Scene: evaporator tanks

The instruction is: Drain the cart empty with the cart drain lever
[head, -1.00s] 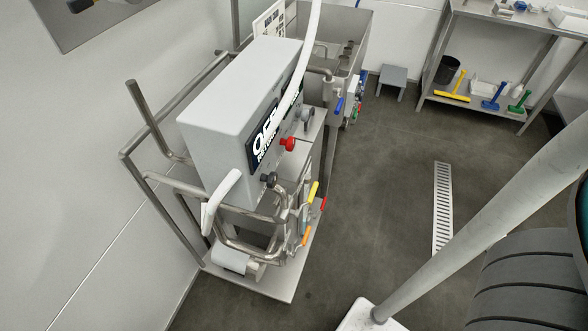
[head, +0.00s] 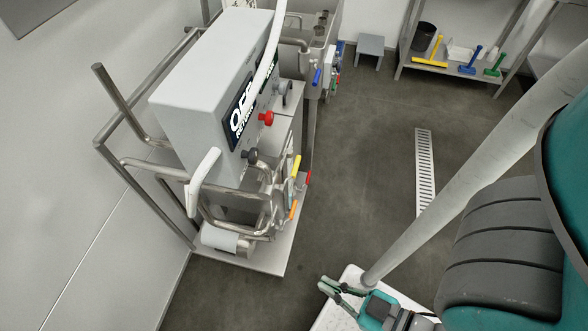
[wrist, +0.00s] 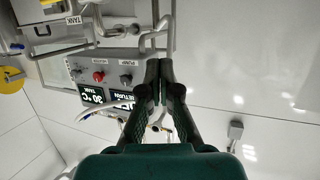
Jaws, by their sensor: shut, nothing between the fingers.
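The cart (head: 278,258) stands at left by the wall, with a grey control box (head: 205,85) on top. Low on its pipework are a yellow lever (head: 297,166), a red lever (head: 308,177) and an orange lever (head: 294,210). I cannot tell which one is the cart drain lever. My gripper (head: 327,286) is low in the head view, right of the cart and apart from it. In the wrist view my gripper (wrist: 159,66) is shut and empty, with the box's control panel (wrist: 105,75) beyond it.
A steel tank (head: 322,30) with a blue lever (head: 317,76) stands behind the cart. A grey step stool (head: 369,50) and a shelf rack (head: 455,73) are farther back. A floor drain grate (head: 425,170) lies in clear floor right of the cart.

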